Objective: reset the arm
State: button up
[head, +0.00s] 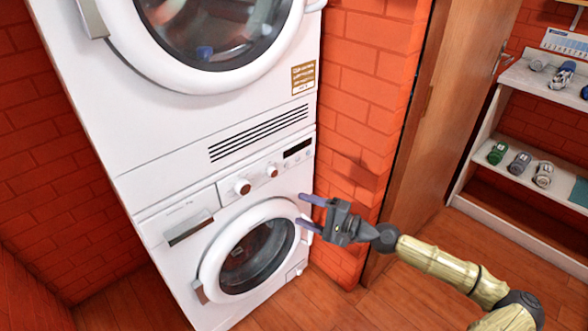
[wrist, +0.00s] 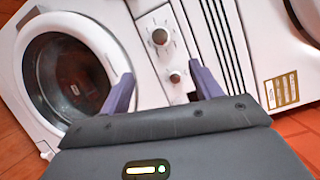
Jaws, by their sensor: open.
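My gripper (head: 309,212) is open and empty in the head view, its two purple-grey fingers spread apart and pointing left. It is in front of the right side of the lower white washing machine (head: 185,215), by the edge of its round door (head: 210,270). In the wrist view my gripper's fingers (wrist: 165,92) stand apart with nothing between them. Beyond them are the lower machine's two knobs (wrist: 160,37) and its door (wrist: 72,75). I cannot tell from these views whether a fingertip touches the machine.
A second white machine (head: 130,110) is stacked above the lower one. A red brick wall (head: 360,90) and an open-looking wooden door (head: 435,130) stand to the right. A white shelf (head: 480,185) with toy cars and cans is further right. Wooden floor (head: 350,310) lies clear in front.

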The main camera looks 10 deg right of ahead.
jog(key=s+a+f+n+g+h, duration=0.3)
jog(key=s+a+f+n+g, duration=0.2)
jog(key=s+a+f+g, duration=0.45)
jog(key=s+d+f+n+g+h, duration=0.3)
jog(key=s+d+f+n+h, duration=0.15)
jog(key=s+d+h, duration=0.2)
jog(key=s+d+r+t+h+p, duration=0.1)
jog(key=d+r+t+h+p, duration=0.1)
jog(key=r+p, duration=1)
jog(key=d+r+t+h+p, duration=0.3)
jog(key=r+p, duration=1)
jog(key=r, duration=1.7)
jog(key=shift+s+d+r+p, duration=0.3)
jog(key=shift+s+d+r, duration=0.05)
jog(key=shift+d, duration=0.05)
